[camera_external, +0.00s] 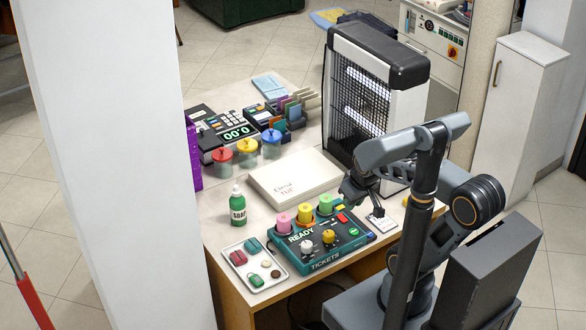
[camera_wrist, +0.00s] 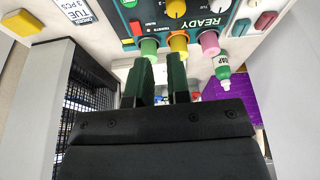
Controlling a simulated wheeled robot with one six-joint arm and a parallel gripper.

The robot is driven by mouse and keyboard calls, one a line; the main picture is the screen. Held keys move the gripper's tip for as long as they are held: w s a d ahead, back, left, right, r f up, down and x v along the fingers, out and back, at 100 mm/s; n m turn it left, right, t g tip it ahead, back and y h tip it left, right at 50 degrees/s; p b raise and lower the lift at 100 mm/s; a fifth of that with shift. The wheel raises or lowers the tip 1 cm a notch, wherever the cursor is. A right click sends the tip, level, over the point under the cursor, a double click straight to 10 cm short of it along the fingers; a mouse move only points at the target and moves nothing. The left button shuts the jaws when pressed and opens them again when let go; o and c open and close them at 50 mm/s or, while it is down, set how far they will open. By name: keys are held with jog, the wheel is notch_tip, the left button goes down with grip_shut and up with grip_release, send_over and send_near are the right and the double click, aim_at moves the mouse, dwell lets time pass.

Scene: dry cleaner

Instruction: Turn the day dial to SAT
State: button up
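A teal-and-dark ticket machine (camera_external: 318,262) marked READY and TICKETS stands on the counter; it also shows at the top of the wrist view (camera_wrist: 196,30). It has a white dial (camera_external: 307,248) on the left and a yellow dial (camera_external: 328,237) to its right. The yellow dial shows in the wrist view (camera_wrist: 176,8), and the white dial (camera_wrist: 222,4) is cut by the top edge. The dial lettering is too small to tell the day setting. My gripper (camera_external: 378,212) is right of the machine, apart from both dials. In the wrist view its fingers (camera_wrist: 160,60) are apart and empty.
Pink (camera_external: 284,222), yellow (camera_external: 305,213) and green (camera_external: 326,203) rolls stand along the machine's back. A ticket (camera_external: 381,221) marked TUE (camera_wrist: 68,12) lies right. A white box (camera_external: 293,177), soap bottle (camera_external: 238,207), tray (camera_external: 270,247) and lamp heater (camera_external: 357,95) surround it.

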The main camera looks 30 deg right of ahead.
aim_at(307, 245)
jog(key=shift+o, duration=1.4)
jog(key=w+a+f+n+g+b, duration=0.1)
jog(key=w+a+f+n+b, duration=0.1)
jog(key=a+f+n+b, duration=0.1)
jog(key=shift+w+a+f+n, duration=0.4)
jog(key=shift+a, duration=0.45)
jog(key=o, duration=0.5)
jog(key=a+n, duration=0.1)
jog(key=n, duration=0.3)
jog(key=w+a+n+g+b, duration=0.1)
jog(key=a+n, duration=0.1)
jog(key=n, duration=0.2)
jog(key=w+a+n+b, duration=0.1)
jog(key=a+n, duration=0.1)
jog(key=n, duration=0.3)
jog(key=shift+w+a+g, duration=0.2)
jog(key=shift+w+g, duration=0.05)
jog(key=shift+g, duration=0.05)
jog(key=f+n, duration=0.4)
jog(key=f+n+b, duration=0.1)
jog(key=f+n, duration=0.2)
jog(key=n, duration=0.1)
jog(key=f+n+b, duration=0.1)
jog(key=f+n, duration=0.2)
jog(key=f, duration=0.1)
jog(key=shift+w+a+f+n+g, duration=0.15)
jog(key=shift+a+f+n+g, duration=0.15)
jog(key=shift+a+f+n, duration=0.1)
jog(key=shift+r, duration=0.1)
jog(key=c, duration=0.9)
